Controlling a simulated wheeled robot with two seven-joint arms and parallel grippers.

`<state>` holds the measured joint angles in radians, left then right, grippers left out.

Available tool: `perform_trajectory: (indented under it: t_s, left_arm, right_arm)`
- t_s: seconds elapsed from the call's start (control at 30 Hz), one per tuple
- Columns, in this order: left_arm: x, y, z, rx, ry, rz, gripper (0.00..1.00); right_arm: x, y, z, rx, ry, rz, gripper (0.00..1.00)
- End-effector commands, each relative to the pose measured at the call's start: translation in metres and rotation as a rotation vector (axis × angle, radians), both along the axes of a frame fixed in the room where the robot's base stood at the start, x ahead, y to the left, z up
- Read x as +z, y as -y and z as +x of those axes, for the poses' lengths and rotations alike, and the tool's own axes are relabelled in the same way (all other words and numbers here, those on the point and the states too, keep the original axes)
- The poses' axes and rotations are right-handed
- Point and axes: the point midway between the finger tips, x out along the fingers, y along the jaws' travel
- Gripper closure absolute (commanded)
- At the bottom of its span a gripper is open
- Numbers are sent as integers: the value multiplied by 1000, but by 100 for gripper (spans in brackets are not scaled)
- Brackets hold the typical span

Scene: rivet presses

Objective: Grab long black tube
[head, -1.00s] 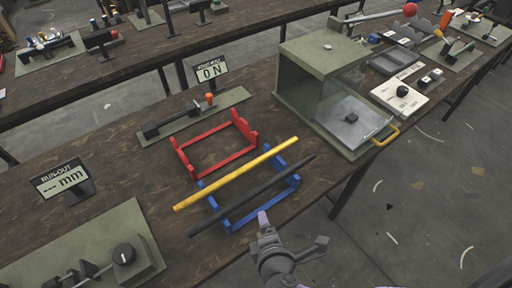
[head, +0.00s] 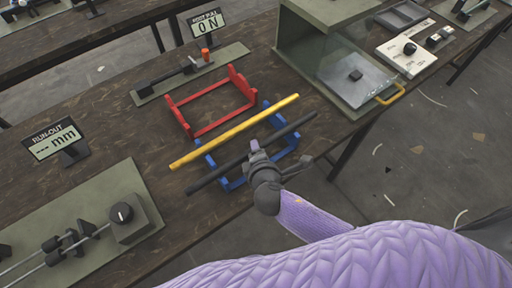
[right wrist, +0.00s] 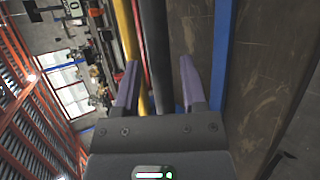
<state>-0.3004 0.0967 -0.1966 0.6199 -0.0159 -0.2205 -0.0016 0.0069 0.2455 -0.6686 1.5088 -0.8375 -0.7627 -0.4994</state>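The long black tube (head: 221,174) lies across the blue stand (head: 291,150) on the table, beside a yellow tube (head: 232,132). My right gripper (head: 256,147) is at the black tube near its middle in the head view. In the right wrist view the black tube (right wrist: 154,55) runs between the two purple fingers (right wrist: 158,85), with the yellow tube (right wrist: 128,40) close to the left finger. The fingers are apart, with a gap to the black tube on the right side. My left gripper is not in view.
A red stand (head: 213,104) is behind the blue one. A green box with a clear front (head: 325,50) stands at the back right. A run-out sign (head: 55,140) and a green fixture with a knob (head: 122,213) are at the left.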

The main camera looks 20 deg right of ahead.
Motion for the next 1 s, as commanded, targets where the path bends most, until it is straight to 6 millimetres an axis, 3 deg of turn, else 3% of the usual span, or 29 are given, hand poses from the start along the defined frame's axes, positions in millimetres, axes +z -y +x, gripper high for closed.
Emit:
perform_trajectory:
  t_s: [0.03,0.23,0.67,0.9,1.0]
  left_arm:
    - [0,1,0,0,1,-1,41]
    - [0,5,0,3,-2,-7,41]
    - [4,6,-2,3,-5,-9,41]
    - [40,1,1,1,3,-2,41]
    - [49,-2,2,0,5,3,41]
  right_arm:
    - [0,0,0,0,0,0,59]
    - [0,0,0,0,0,0,100]
    - [6,0,0,0,1,0,100]
    - [71,0,0,1,5,2,100]
    - [91,0,0,0,4,1,100]
